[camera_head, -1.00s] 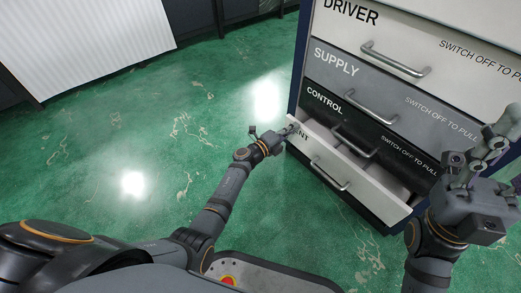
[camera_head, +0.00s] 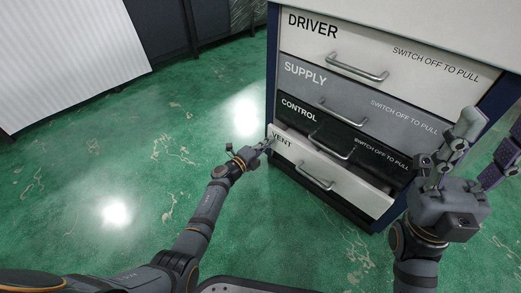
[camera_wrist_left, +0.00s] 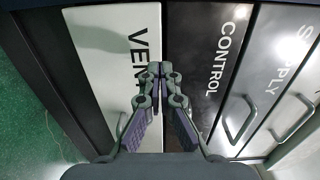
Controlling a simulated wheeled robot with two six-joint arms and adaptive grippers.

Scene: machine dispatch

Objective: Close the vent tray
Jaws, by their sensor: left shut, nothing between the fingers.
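The vent tray (camera_head: 336,181) is the white lowest drawer of the cabinet, marked VENT, with a bar handle (camera_head: 314,178). Its front stands a little out from the drawers above, and a narrow gap shows at its top right. My left gripper (camera_head: 267,145) is shut and empty, with its fingertips at the upper left end of the tray front. In the left wrist view the shut fingertips (camera_wrist_left: 153,72) lie over the white front beside the VENT lettering; I cannot tell whether they touch. My right gripper (camera_head: 474,150) is open and empty in front of the cabinet's right side.
Above the tray are the black CONTROL drawer (camera_head: 372,156), the grey SUPPLY drawer (camera_head: 400,124) and the white DRIVER drawer (camera_head: 435,76), each with a protruding handle. Green floor (camera_head: 120,170) is clear to the left. A white ribbed panel (camera_head: 70,50) stands at the back left.

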